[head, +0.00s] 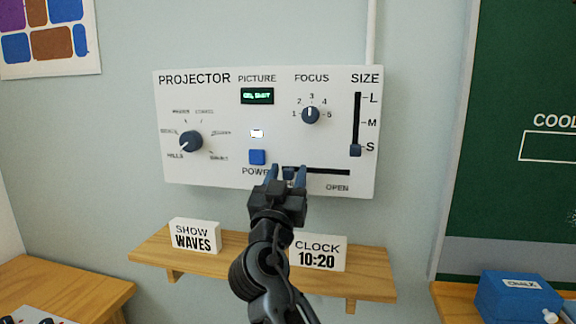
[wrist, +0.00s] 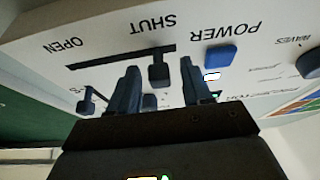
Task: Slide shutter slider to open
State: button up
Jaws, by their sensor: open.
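The shutter slider's dark knob (head: 288,173) sits at the left end of a black horizontal slot (head: 328,171) low on the white projector panel (head: 220,95). OPEN is printed under the slot's right end. In the wrist view, which is upside down, the knob (wrist: 160,76) is at the SHUT end. My gripper (head: 288,168) is open at the panel, one finger on each side of the knob. In the wrist view my gripper (wrist: 160,66) shows a gap beside the knob; whether a finger touches it I cannot tell.
The blue POWER button (head: 257,157) is close to the left finger. A mode dial (head: 191,141), FOCUS knob (head: 310,115) and vertical SIZE slider (head: 356,150) are on the panel. A shelf (head: 240,266) below holds SHOW WAVES (head: 194,236) and CLOCK (head: 318,252) signs.

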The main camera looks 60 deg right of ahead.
jog(key=shift+w+d+r, duration=0.15)
jog(key=shift+d, duration=0.25)
jog(key=shift+c, duration=0.2)
grip_shut()
